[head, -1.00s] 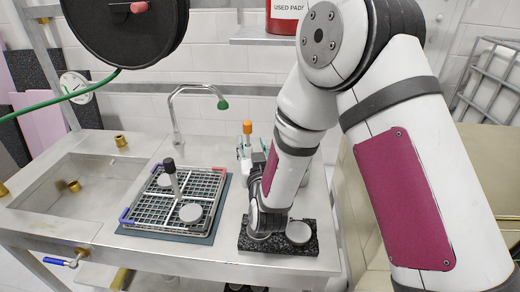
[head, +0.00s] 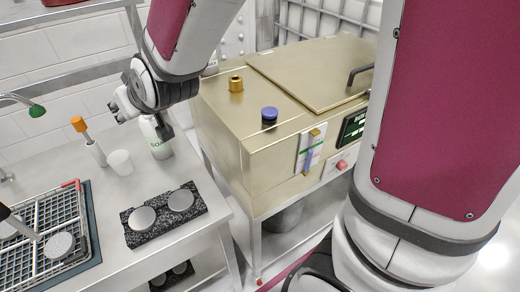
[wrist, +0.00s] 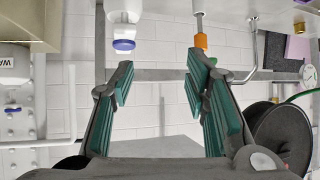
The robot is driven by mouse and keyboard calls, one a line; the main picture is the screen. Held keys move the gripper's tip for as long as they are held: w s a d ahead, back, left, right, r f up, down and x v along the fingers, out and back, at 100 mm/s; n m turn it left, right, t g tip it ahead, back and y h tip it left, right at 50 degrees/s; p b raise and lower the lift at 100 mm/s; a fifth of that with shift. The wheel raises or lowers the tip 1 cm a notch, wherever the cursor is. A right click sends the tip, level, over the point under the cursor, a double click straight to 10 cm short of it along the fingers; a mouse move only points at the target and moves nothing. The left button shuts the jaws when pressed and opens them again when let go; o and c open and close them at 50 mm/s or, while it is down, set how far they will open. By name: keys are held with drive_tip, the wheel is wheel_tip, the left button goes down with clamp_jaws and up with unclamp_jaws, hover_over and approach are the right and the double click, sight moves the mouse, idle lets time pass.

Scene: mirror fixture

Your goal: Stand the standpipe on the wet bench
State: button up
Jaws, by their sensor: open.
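My gripper (wrist: 160,75) is open and empty, its green-padded fingers spread in the wrist view, which is upside down and faces the tiled wall. In the head view my wrist hangs over the back of the steel bench (head: 196,232), near a white bottle (head: 161,143) that it partly hides. I take this bench to be the wet bench. I cannot identify the standpipe for sure. A short brass fitting (head: 236,82) stands upright on the gold cabinet (head: 215,110), apart from my gripper.
A white cup (head: 120,162) and an orange-topped dispenser (head: 95,150) stand left of the bottle. A speckled black block (head: 197,203) holds two round discs. A wire rack (head: 70,205) is at left. A blue knob (head: 269,113) tops the cabinet. Bare bench lies between rack and block.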

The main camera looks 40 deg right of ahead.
drive_tip(key=s+d+r+m+g+h, duration=0.1)
drive_tip(key=s+d+g, duration=0.2)
drive_tip(key=s+d, duration=0.4)
drive_tip(key=s+d+r+m+g+h, duration=0.1)
drive_tip(key=s+d+g, duration=0.3)
drive_tip(key=s, duration=1.9)
drive_tip(key=d, duration=0.2)
drive_tip(key=shift+s+d+r+h, duration=0.2)
drive_tip(key=shift+s+d+h, duration=0.05)
drive_tip(key=shift+d+h, duration=0.15)
